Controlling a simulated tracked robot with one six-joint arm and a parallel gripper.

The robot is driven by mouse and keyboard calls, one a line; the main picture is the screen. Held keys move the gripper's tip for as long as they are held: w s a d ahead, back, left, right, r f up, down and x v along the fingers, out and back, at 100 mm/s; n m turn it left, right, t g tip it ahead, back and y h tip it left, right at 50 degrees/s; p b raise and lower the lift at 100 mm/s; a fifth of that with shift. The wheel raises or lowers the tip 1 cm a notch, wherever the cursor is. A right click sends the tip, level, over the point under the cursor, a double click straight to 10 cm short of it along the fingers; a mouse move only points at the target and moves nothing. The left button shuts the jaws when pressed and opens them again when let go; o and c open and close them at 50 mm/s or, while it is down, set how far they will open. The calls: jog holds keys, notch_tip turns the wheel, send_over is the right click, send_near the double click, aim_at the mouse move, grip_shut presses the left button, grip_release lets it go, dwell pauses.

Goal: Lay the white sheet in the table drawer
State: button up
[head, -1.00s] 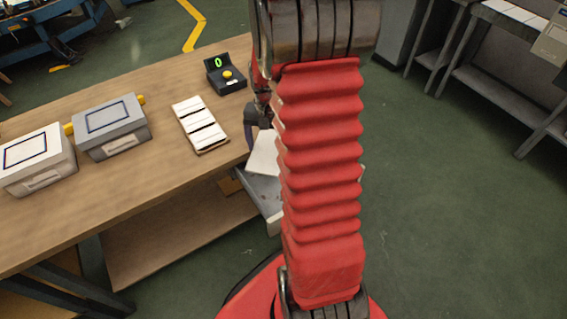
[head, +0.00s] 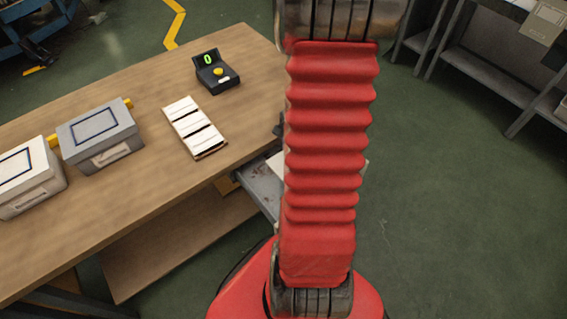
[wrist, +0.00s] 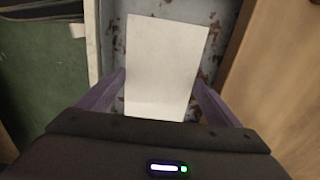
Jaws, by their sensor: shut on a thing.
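The white sheet (wrist: 165,55) lies between the purple fingers of my gripper (wrist: 160,88) in the wrist view, its near end held between them. The open table drawer (wrist: 219,45), grey with worn, rusty patches, shows behind the sheet. The sheet is over the drawer's floor; whether it touches the floor I cannot tell. In the head view the drawer (head: 262,187) sticks out from the table's right side, partly behind my red arm. A small corner of the sheet (head: 275,165) shows beside the arm, and my gripper is almost wholly hidden there.
The wooden table (head: 150,190) carries a grey lidded box (head: 100,135), a white lidded box (head: 25,175), a panel of white strips (head: 194,127) and a black device with a yellow button (head: 217,73). Green floor at the right is clear up to the shelves.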

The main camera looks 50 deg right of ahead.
jog(key=shift+s+d, duration=0.1)
jog(key=shift+f, duration=0.15)
jog(key=shift+s+f, duration=0.1)
jog(key=shift+f, duration=2.7)
jog(key=shift+f, duration=0.1)
jog(key=shift+f, duration=1.95)
jog(key=o, duration=0.9)
jog(key=shift+f, duration=0.1)
